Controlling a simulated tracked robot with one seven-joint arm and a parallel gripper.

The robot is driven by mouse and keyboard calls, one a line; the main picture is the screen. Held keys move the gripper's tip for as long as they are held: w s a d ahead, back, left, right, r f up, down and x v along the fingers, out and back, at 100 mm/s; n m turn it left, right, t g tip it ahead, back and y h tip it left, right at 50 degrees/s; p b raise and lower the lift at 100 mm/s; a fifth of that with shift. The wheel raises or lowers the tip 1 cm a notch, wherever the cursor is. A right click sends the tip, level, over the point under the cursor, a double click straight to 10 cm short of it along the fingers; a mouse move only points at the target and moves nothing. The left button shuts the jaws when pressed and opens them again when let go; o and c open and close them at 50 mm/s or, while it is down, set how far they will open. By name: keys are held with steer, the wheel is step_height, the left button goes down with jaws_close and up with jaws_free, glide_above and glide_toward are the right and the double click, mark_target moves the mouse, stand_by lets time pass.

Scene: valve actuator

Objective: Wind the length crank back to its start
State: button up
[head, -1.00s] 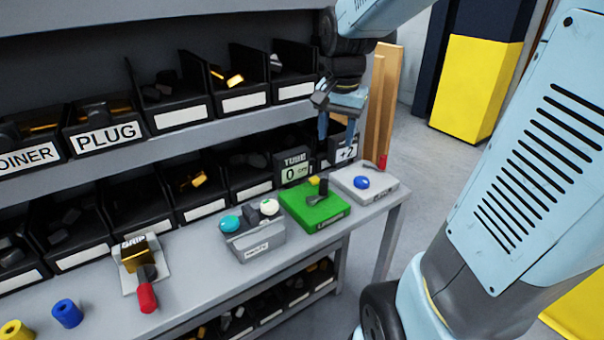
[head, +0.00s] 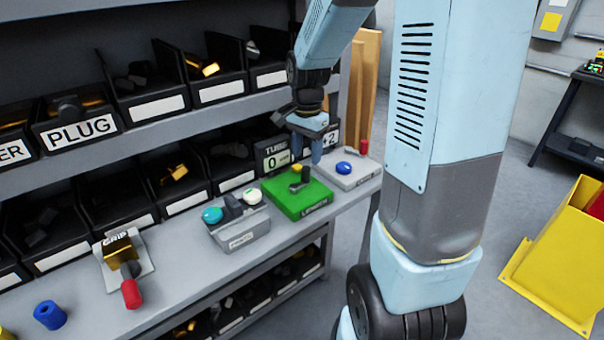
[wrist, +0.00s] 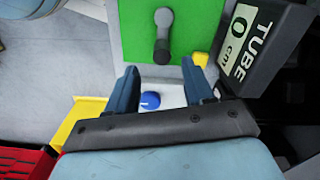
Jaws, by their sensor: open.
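The length crank (head: 305,177) is a dark crank on a green box (head: 283,201) on the bench, with a small yellow block on the box's back edge. In the wrist view the crank (wrist: 163,36) shows ahead of the fingertips, its knob end nearest them. My gripper (head: 307,153) is open and empty, pointing down just above and behind the crank. Its two blue fingers also show in the wrist view (wrist: 160,72), apart from the crank. A TUBE display (head: 276,158) behind reads 0 cm; it also shows in the wrist view (wrist: 250,40).
Right of the green box is a grey box with a blue knob (head: 344,168). Left of it stands a grey box with teal and white buttons (head: 238,225). Farther left is the GRIP stand with a red handle (head: 131,293). Shelf bins (head: 160,105) line the back.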

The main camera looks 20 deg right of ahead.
mark_target(307, 169)
step_height(307, 169, down, 7)
steer(key=shift+f, duration=0.1)
stand_by(0.3)
steer(key=shift+c, duration=0.5)
